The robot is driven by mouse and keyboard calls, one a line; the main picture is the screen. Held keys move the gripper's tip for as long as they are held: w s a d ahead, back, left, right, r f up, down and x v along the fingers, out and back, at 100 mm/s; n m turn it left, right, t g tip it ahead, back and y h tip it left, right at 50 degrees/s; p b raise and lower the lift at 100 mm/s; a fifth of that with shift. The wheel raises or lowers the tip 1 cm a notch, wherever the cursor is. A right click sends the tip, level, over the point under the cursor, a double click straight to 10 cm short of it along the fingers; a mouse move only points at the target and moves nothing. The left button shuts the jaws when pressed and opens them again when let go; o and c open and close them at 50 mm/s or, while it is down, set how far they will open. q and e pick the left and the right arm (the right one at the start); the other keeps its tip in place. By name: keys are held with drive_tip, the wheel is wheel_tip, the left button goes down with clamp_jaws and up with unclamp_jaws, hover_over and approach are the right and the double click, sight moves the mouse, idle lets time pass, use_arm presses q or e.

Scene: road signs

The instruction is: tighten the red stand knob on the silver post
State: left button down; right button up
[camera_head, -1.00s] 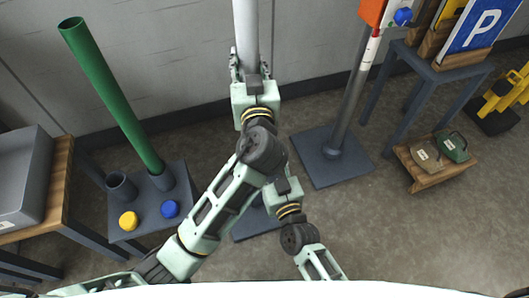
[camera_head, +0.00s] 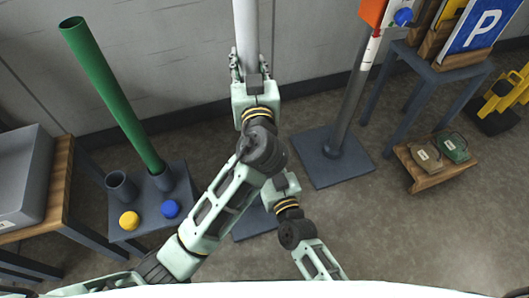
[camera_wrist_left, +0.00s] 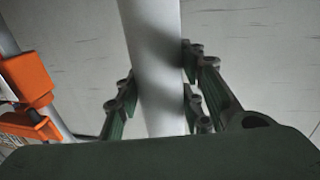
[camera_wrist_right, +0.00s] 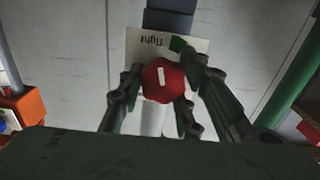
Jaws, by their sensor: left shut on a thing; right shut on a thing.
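The silver post (camera_head: 245,35) stands upright near the top middle of the head view. My left gripper (camera_head: 250,72) is shut around it; the left wrist view shows the post (camera_wrist_left: 155,70) between the fingers. The red knob (camera_wrist_right: 163,80) shows in the right wrist view with a white line on its face, nearly vertical. My right gripper (camera_wrist_right: 157,92) is shut on the knob, fingers on either side. Behind the knob is a pale card (camera_wrist_right: 145,45) reading "Tight", upside down, with a green patch up and right of the knob. In the head view my left arm hides the knob and right fingers.
A green post (camera_head: 110,95) leans in a stand on the left, with a yellow knob (camera_head: 129,221) and a blue knob (camera_head: 170,209) on its base. A grey post (camera_head: 350,100) on a dark base stands to the right. A sign table (camera_head: 440,72) is further right.

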drive_tip(key=shift+w+d+m, duration=0.1)
drive_tip(key=shift+d+m, duration=0.2)
drive_tip(key=shift+m, duration=0.1)
drive_tip(key=shift+c, duration=0.2)
drive_tip(key=m, duration=0.3)
drive_tip(key=shift+f, duration=0.1)
drive_tip(key=shift+f+m, duration=0.1)
drive_tip(key=shift+m, duration=1.6)
drive_tip(key=shift+f, duration=0.1)
drive_tip(key=o, duration=1.1)
drive_tip(key=shift+c, duration=0.2)
